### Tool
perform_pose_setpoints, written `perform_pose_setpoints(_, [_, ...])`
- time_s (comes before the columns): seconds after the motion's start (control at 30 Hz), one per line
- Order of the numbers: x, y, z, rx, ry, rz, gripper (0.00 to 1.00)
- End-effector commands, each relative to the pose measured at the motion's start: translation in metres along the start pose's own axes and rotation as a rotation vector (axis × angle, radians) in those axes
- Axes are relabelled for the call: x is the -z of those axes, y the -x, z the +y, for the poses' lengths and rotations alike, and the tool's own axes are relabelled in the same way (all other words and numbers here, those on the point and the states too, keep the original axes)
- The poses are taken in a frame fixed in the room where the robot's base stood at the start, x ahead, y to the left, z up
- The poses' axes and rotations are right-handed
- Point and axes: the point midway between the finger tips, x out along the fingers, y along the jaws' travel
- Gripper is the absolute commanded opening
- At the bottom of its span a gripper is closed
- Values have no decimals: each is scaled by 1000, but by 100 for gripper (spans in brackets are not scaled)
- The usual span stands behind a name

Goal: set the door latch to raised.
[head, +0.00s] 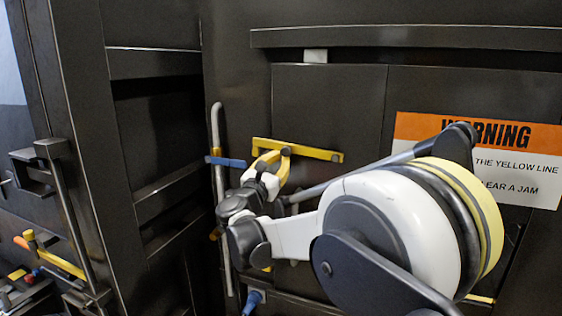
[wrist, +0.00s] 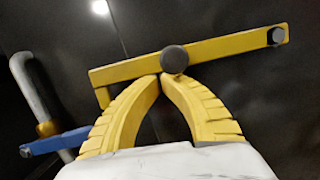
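The door latch is a yellow bar (head: 318,153) on the dark door panel, close to level in the head view with its right end slightly lower. In the wrist view the yellow bar (wrist: 228,45) has a bolt (wrist: 278,35) at its right end and a dark round knob (wrist: 174,59) near its middle. My gripper (wrist: 161,78) has its two yellow fingertips together just below the knob, touching or very close to it. No gap shows between the tips. In the head view my gripper (head: 283,159) is under the knob, and my arm hides the area below.
A grey vertical rod (head: 216,130) with a blue bracket (head: 226,162) stands just left of the latch. A warning sign (head: 480,155) is on the right. A horizontal rail (head: 400,37) crosses above. Another yellow lever (head: 62,264) is at the lower left.

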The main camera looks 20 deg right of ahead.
Motion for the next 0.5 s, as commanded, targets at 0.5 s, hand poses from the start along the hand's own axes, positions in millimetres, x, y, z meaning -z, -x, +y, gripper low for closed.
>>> perform_pose_setpoints(0.5, [-63, -16, 3, 97, -389, -1, 0])
